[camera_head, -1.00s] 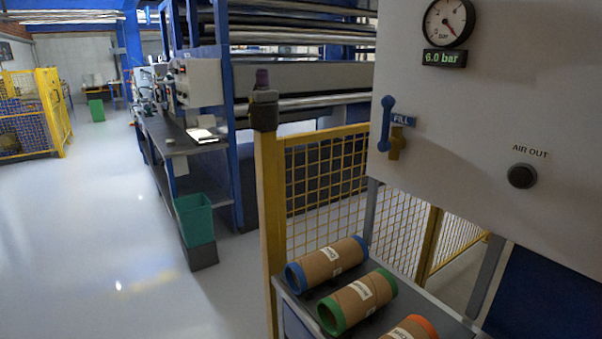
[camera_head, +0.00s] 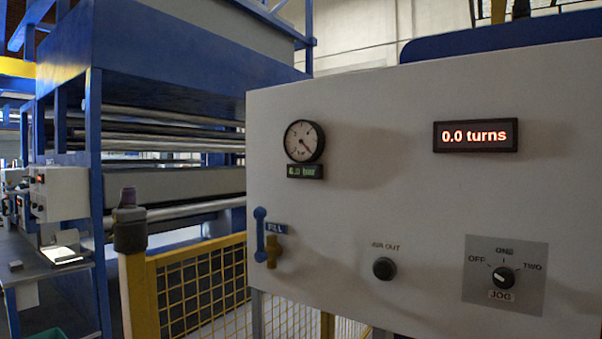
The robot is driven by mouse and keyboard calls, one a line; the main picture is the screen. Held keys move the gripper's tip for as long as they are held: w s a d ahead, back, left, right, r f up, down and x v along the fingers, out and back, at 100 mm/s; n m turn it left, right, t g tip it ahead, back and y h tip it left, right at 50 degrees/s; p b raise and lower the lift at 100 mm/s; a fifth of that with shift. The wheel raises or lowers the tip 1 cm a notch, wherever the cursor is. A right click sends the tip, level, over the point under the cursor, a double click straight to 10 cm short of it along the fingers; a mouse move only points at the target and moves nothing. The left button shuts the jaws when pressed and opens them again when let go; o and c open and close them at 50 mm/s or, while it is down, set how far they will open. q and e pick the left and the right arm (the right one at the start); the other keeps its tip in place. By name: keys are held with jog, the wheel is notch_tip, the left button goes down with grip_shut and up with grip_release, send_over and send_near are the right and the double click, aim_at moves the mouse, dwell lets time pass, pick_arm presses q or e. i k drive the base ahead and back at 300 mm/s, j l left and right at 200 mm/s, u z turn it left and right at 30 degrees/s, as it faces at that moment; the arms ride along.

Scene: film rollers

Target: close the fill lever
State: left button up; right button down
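The fill lever (camera_head: 260,234) is a blue handle at the lower left of a white panel (camera_head: 350,200). It stands upright, beside a blue FILL label (camera_head: 276,229) and a brass-coloured valve fitting (camera_head: 272,251). A round pressure gauge (camera_head: 304,141) sits above it, with a green digital readout (camera_head: 304,171) below the dial that is too blurred to read surely. Neither of my grippers is in view.
The panel also carries an AIR OUT port (camera_head: 384,268), a JOG knob (camera_head: 503,277) and a display reading 0.0 turns (camera_head: 475,135). A yellow mesh fence (camera_head: 200,290) with a post (camera_head: 138,290) stands left of the panel. A workbench (camera_head: 40,268) is further left.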

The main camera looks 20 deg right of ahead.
aim_at(260, 213)
jog(key=i+j+z, duration=0.1)
jog(key=i+j, duration=0.35)
jog(key=j, duration=0.3)
jog(key=i+j+z, duration=0.15)
jog(key=j, duration=0.2)
jog(key=i+j, duration=0.25)
jog(key=j, duration=0.15)
jog(key=z, duration=0.05)
